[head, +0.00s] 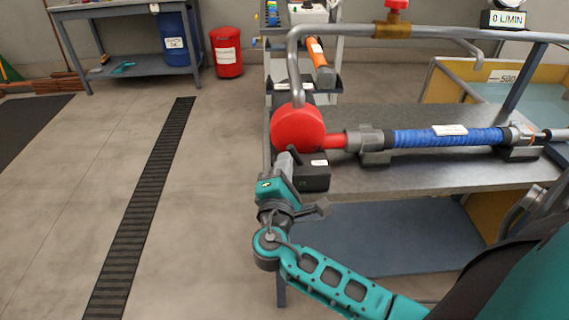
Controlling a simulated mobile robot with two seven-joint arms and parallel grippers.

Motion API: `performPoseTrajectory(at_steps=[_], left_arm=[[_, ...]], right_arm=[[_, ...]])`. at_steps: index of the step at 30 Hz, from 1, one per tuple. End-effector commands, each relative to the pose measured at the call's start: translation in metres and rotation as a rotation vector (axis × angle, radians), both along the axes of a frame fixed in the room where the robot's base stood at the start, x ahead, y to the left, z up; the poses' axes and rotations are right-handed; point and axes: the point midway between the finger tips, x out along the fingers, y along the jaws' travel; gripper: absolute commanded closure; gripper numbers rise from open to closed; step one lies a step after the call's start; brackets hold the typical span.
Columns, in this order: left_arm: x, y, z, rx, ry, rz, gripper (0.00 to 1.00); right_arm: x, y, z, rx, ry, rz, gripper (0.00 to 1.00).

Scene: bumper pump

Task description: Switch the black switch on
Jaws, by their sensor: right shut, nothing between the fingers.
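A black box (316,180) with a small white label sits at the left front corner of the grey metal table, below the round red pump part. It looks like the switch housing. Its switch lever cannot be made out, and my gripper covers part of the box's left side. My right gripper (289,162) is shut and empty, pointing up at the left side of the box. Whether it touches the box cannot be told. My left gripper is out of view.
The red pump head (297,129) and a blue hose (447,137) lie along the table (400,178). A grey pipe (340,31) with a red-handled valve (396,6) arches above.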

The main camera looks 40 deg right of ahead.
Motion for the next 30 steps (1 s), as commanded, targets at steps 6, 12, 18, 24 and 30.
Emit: performPoseTrajectory(at_steps=[6,12,18,24,30], left_arm=[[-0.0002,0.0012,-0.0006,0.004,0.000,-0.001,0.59],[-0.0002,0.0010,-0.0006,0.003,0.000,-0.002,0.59],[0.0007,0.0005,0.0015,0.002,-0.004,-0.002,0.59],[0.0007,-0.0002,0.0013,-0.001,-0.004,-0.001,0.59],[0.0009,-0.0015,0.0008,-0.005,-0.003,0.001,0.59]], right_arm=[[-0.0003,-0.0003,0.0003,0.010,-0.007,0.000,1.00],[-0.0011,-0.0016,0.0023,0.046,-0.029,0.000,1.00],[-0.0016,-0.0026,0.0032,0.070,-0.043,0.000,1.00],[-0.0024,-0.0039,0.0041,0.101,-0.061,0.000,1.00],[-0.0033,-0.0052,0.0059,0.136,-0.083,0.000,1.00]])
